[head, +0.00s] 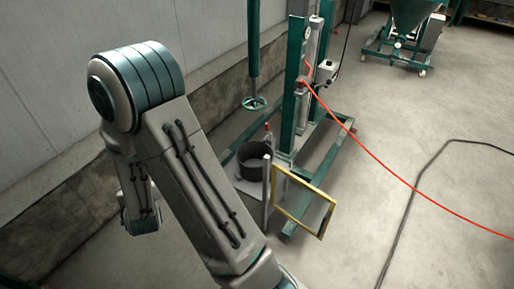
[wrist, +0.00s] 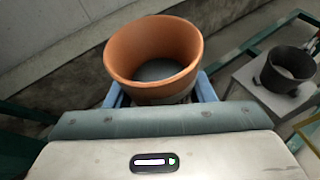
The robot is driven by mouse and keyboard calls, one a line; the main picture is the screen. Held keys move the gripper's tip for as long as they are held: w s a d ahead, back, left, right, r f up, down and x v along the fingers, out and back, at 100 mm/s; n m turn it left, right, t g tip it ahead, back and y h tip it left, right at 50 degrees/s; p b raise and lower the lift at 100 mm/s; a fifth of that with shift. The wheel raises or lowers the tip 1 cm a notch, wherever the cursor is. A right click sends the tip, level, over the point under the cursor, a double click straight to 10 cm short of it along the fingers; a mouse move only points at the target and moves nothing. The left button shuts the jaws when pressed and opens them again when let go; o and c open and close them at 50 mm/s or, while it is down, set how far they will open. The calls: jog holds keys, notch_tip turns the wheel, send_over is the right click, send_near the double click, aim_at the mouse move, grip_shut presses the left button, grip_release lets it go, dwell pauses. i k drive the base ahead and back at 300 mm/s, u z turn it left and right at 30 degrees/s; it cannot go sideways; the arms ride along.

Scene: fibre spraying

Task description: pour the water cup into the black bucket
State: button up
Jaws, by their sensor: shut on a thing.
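An orange-brown cup (wrist: 122,72) stands between the blue fingers of my gripper (wrist: 160,94) in the wrist view, and the gripper is shut on it. Its mouth faces up toward the camera, and a dark grey surface shows inside; I cannot tell for sure that it is water. The black bucket (wrist: 270,79) is at the right of the wrist view, apart from the cup. In the head view the bucket (head: 250,174) stands beside the green mixer frame. My gripper and the cup do not show in the head view.
The bucket rests on a pale platform (wrist: 247,86). A green mixer shaft (head: 253,50) hangs near it, and a yellow-edged panel (head: 304,207) stands in front. A red hose (head: 385,168) crosses the right side. The floor at the right is mostly clear. A wall runs along the left.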

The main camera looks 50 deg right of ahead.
aim_at(250, 155)
jog(key=z, duration=0.4)
jog(key=i, duration=0.85)
jog(key=z, duration=0.75)
jog(key=i, duration=0.65)
jog(key=z, duration=0.3)
